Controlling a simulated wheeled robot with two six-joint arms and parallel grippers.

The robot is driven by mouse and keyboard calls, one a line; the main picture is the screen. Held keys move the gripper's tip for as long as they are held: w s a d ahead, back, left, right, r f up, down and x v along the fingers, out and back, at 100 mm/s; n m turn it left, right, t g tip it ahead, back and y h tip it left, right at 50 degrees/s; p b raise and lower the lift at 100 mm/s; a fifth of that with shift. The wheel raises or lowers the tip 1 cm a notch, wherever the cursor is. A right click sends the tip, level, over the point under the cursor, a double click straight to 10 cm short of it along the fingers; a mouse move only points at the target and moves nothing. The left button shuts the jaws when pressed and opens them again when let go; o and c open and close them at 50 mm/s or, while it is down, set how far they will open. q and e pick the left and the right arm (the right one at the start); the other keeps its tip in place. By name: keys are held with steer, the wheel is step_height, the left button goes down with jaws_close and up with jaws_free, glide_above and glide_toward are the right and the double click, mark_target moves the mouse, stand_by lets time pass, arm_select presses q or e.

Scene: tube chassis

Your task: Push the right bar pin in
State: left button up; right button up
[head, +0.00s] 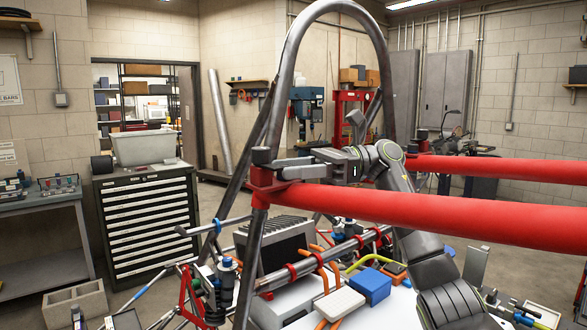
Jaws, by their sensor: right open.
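The near red bar (420,207) runs from the right edge to a red bracket (262,180) on the tube frame. A dark-capped pin (262,156) stands up out of that bracket. My right gripper (284,167) reaches in from the right, just above the near bar. Its fingers point left, with the tips close beside the pin; whether they touch it I cannot tell. It is open and holds nothing visible. The far red bar (500,169) has a similar dark-capped pin (421,135) at its left end. My left gripper is not in view.
A bent steel tube hoop (284,75) rises behind the bracket. Below the bars are a finned grey block (274,243), a blue box (370,287) and orange hoses. A black drawer cabinet (147,222) stands at left. Space above the near bar is mostly clear.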

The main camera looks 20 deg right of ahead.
steer(key=d+b, duration=0.2)
steer(key=d, duration=1)
steer(key=shift+w, duration=0.2)
